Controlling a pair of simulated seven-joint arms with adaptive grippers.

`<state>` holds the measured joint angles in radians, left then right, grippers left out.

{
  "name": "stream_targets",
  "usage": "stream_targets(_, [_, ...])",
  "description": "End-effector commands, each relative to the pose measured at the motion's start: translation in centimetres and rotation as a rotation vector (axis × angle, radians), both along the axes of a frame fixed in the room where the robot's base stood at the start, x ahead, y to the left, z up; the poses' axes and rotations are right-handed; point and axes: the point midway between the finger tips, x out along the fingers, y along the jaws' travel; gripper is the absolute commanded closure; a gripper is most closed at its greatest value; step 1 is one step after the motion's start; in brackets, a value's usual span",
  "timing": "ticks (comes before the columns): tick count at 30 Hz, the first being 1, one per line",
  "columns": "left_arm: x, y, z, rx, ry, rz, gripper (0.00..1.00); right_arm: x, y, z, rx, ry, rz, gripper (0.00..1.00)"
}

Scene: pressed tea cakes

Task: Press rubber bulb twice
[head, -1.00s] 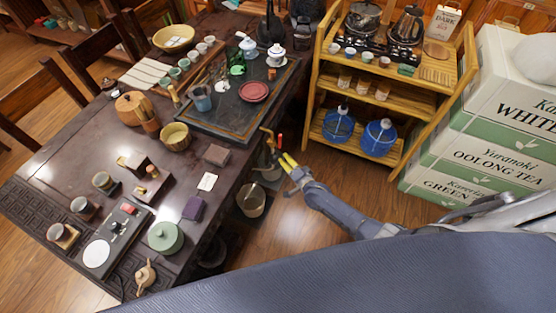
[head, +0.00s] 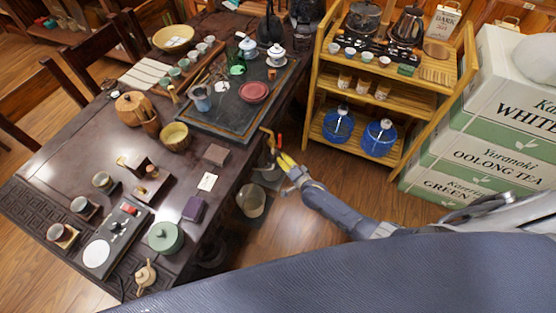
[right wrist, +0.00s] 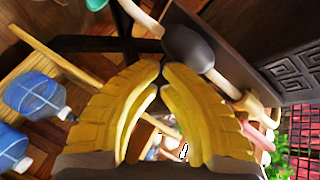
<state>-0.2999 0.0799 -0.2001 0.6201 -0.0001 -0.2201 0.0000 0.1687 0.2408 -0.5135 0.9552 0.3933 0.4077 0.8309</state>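The dark grey rubber bulb (right wrist: 188,48) shows in the right wrist view, just beyond and to the right of my fingertips, in line with a pale tube. In the head view I cannot make the bulb out; an orange-brown hooked piece (head: 267,133) stands by the table's edge near my gripper. My right gripper (head: 280,156) has yellow fingers and points at this spot beside the table. In the right wrist view its fingertips (right wrist: 162,66) nearly meet, with nothing seen between them. Whether a fingertip touches the bulb cannot be told. My left gripper is not in view.
The dark table (head: 75,160) carries cups, pots and a tea tray (head: 222,120). A grey bucket (head: 251,200) stands on the floor below my gripper. A wooden shelf (head: 390,82) with blue water bottles (head: 338,124) and stacked tea boxes (head: 490,150) are to the right.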

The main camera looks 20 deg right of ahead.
Motion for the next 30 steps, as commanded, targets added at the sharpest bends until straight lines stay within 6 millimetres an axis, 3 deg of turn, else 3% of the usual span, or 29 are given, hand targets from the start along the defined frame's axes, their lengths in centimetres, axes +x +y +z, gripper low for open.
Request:
stream_targets(14, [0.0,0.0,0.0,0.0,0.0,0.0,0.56,0.0,0.2,0.0,0.0,0.0,0.001,1.0])
stream_targets(30, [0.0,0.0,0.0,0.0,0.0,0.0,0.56,-1.3,-1.5,0.1,-0.001,-0.001,0.001,1.0])
